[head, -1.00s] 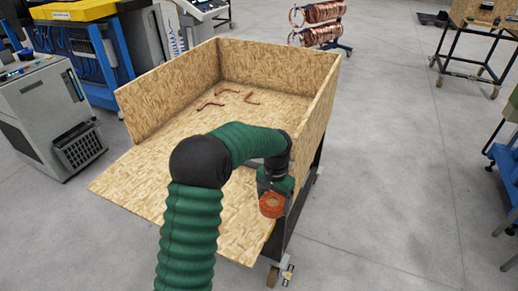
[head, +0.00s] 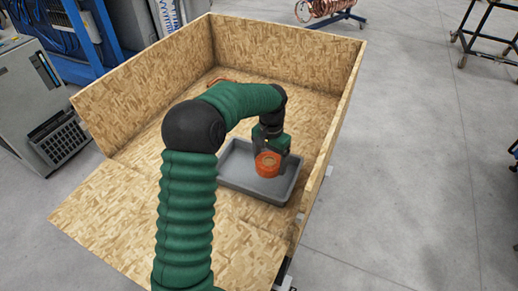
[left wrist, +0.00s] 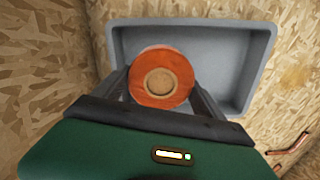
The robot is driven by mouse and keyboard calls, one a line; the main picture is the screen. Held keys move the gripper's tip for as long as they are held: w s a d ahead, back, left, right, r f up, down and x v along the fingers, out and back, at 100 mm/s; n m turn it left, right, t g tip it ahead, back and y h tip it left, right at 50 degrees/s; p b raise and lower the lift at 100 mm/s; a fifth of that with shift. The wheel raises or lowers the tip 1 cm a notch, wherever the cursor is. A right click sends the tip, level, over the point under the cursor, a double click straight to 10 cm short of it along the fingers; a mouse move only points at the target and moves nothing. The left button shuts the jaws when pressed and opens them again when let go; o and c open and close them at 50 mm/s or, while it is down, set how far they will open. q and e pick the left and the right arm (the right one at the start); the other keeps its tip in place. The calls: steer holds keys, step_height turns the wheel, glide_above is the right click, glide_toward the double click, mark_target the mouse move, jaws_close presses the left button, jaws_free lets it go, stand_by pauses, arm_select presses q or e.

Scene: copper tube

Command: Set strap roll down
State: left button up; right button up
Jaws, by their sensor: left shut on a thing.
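The strap roll (head: 267,164) is an orange ring with a tan core. It also shows in the left wrist view (left wrist: 148,95), between the two fingers. My left gripper (head: 270,158) is shut on it and holds it over the grey tray (head: 228,168). The tray also shows behind the roll in the left wrist view (left wrist: 262,45). I cannot tell whether the roll touches the tray floor. My right gripper is not in view.
The tray lies inside an open-fronted chipboard crate (head: 285,45) with walls at the left, back and right. A copper tube (left wrist: 292,147) shows near the tray in the left wrist view. A grey machine (head: 35,90) stands at the left. Bare floor lies to the right.

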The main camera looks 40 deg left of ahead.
mark_target(270, 162)
arm_select(q)
steer(key=shift+a+f, duration=0.25)
steer(key=shift+f, duration=0.15)
steer(key=d+f, duration=0.1)
steer(key=s+d+f+b, duration=0.1)
steer(key=f, duration=0.1)
steer(key=shift+d+f, duration=0.15)
steer(key=shift+f, duration=0.05)
steer(key=f, duration=0.3)
steer(key=a+f+b, duration=0.1)
steer(key=shift+w+a+f, duration=0.1)
steer(key=shift+w+f, duration=0.2)
steer(key=shift+f, duration=0.1)
steer(key=shift+s+a, duration=0.1)
steer(key=shift+a, duration=0.15)
steer(key=shift+c, duration=0.9)
steer(key=shift+s, duration=0.1)
steer(key=o, duration=1.6)
steer(key=shift+d, duration=0.1)
steer(key=shift+c, duration=0.2)
steer(key=shift+o, duration=1.3)
steer(key=shift+d, duration=0.35)
steer(key=shift+r, duration=0.55)
step_height(270, 162, up, 11)
steer(key=shift+r+p, duration=0.1)
steer(key=shift+p, duration=1.05)
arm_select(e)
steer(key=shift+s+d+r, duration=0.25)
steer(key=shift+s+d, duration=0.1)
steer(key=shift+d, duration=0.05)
